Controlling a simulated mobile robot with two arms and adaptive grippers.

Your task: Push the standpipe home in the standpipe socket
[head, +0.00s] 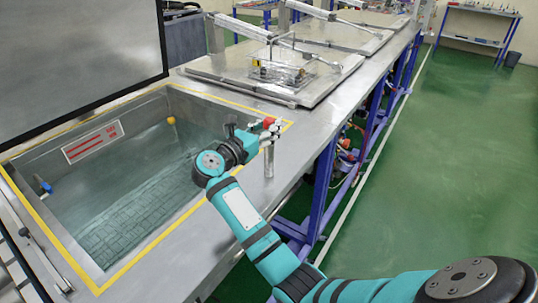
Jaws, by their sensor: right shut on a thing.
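My right gripper (267,134) is at the right rim of the open tank, reached by my teal arm from the lower right. It is shut on a grey upright tube, which I take as the standpipe (268,162). The tube is roughly vertical and its lower end is at the metal deck beside the tank. The standpipe socket cannot be made out; whether the tube is seated in it cannot be told. A small red part (268,122) shows just behind the fingers. My left gripper is not in view.
The open tank (150,105) with a yellow-marked edge holds clear liquid over a grid floor. A raised dark lid (80,50) stands at the upper left. Closed metal lids (215,78) with arms lie beyond. Blue frame legs (322,190) and pipes stand under the deck. Green floor at right is free.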

